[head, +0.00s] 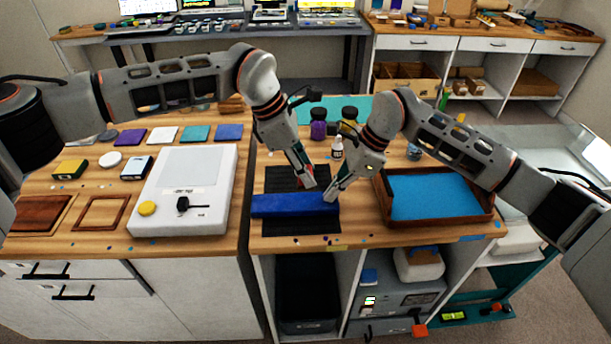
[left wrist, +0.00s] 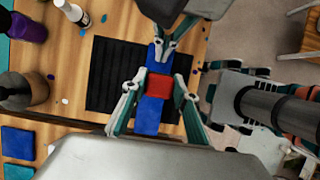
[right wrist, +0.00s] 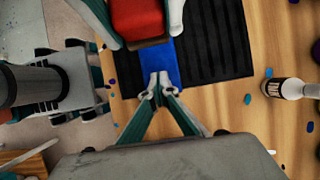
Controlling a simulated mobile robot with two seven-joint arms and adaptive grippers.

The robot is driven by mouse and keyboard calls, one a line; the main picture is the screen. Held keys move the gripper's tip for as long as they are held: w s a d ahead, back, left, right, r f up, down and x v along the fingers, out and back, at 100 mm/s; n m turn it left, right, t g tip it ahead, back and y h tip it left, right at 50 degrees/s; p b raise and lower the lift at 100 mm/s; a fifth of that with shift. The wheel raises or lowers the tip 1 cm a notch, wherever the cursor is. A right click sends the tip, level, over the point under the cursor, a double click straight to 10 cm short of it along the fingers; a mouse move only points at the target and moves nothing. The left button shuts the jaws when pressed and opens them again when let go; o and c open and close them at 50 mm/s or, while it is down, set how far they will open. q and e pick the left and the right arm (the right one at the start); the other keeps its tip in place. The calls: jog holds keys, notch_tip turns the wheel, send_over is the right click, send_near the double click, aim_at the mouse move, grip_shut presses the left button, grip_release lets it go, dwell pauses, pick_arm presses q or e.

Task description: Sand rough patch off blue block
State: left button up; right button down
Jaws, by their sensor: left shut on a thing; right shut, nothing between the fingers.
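The blue block (head: 285,205) lies lengthwise along the front of a black ribbed mat (head: 283,178). It also shows in the left wrist view (left wrist: 147,117) and the right wrist view (right wrist: 173,62). My left gripper (head: 307,182) is shut on a red sanding block (left wrist: 159,87) with a dark underside, over the blue block. I cannot tell whether the sanding block touches it. My right gripper (head: 329,197) is shut and empty, its fingertips at the blue block's right part; contact is unclear. I cannot make out a rough patch.
A wooden tray with a blue sheet (head: 435,195) stands right of the mat. A white bottle (head: 337,148) and purple (head: 318,130) and yellow-labelled jars stand behind. A white scale (head: 185,185) stands left. Small coloured chips dot the worktop.

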pick_arm(q)
jog(key=shift+r, duration=0.1)
pick_arm(e)
jog(key=shift+d+f, duration=0.1)
jog(key=shift+f, duration=0.05)
